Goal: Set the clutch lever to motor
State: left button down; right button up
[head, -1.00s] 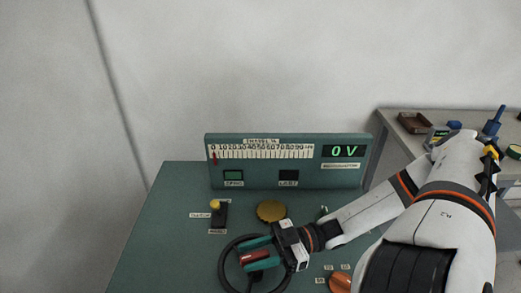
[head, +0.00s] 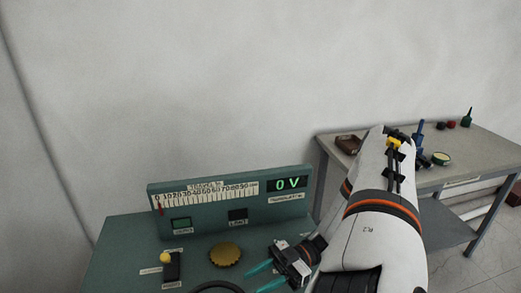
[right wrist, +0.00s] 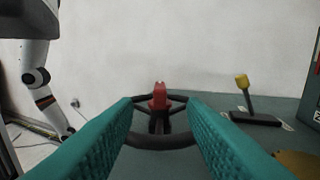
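The clutch lever, with a yellow knob (head: 165,258), stands on a dark base at the left of the green console. It also shows at the right of the right wrist view (right wrist: 242,82), leaning to the left there. Its small labels are too blurred to read. My right gripper (head: 264,277) is open and empty, to the right of the lever and apart from it. In the right wrist view a black handwheel with a red grip (right wrist: 159,96) lies ahead, seen between the spread teal fingers (right wrist: 160,100). My left gripper is not in view.
A brass round knob (head: 225,254) lies between the lever and my right gripper. Behind them stands the meter panel (head: 216,207) with a scale and a green 0 V display. A grey side table (head: 470,151) with small items is at the right.

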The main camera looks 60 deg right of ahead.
aim_at(164, 257)
jog(key=k+j, duration=0.15)
jog(key=j, duration=0.15)
jog(key=k+j, duration=0.15)
jog(key=j, duration=0.15)
jog(key=k+j, duration=0.15)
jog(key=j, duration=0.15)
jog(key=k+j, duration=0.15)
jog(key=j, duration=0.2)
